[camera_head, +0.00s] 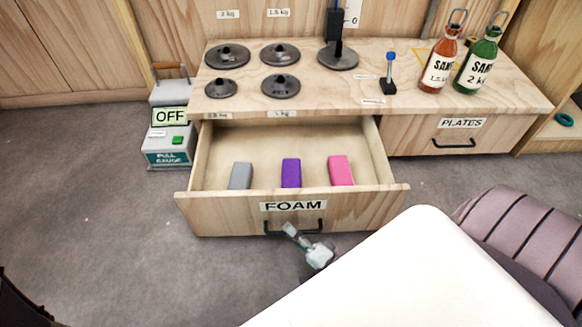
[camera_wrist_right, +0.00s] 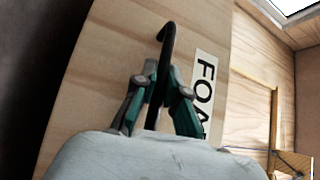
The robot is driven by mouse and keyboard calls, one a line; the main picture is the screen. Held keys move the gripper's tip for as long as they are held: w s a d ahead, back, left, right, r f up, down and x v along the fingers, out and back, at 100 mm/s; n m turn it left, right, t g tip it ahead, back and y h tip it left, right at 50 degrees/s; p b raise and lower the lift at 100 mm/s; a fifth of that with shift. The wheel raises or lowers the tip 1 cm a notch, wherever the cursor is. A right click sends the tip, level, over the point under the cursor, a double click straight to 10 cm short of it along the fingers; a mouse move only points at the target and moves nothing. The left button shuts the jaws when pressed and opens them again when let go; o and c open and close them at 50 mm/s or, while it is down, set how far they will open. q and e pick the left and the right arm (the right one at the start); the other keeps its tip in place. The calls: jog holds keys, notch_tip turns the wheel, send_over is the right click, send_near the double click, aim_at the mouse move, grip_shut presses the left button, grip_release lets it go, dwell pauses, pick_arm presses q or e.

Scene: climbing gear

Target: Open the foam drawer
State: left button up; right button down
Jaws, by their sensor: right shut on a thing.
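The foam drawer (camera_head: 360,201) is pulled well out of the wooden bench. Its front carries a FOAM label (camera_head: 293,206) and a black bar handle (camera_head: 318,226). Inside stand a grey block (camera_head: 240,176), a purple block (camera_head: 291,173) and a pink block (camera_head: 341,171). My right gripper (camera_head: 290,230) is at the handle, below the label. In the right wrist view its fingers (camera_wrist_right: 160,92) are closed around the handle (camera_wrist_right: 166,40). My left gripper is not in view.
The shut plates drawer (camera_head: 400,135) is to the right. Black weights (camera_head: 228,56) and two sand bottles (camera_head: 440,62) stand on the bench top. A pull gauge (camera_head: 168,143) stands left of the drawer. Grey floor (camera_head: 90,220) at the left is clear.

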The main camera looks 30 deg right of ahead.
jog(key=shift+s+a, duration=0.3)
jog(key=shift+s, duration=0.25)
jog(key=c, duration=1.2)
grip_release()
jog(key=v, duration=0.7)
jog(key=shift+s, duration=0.3)
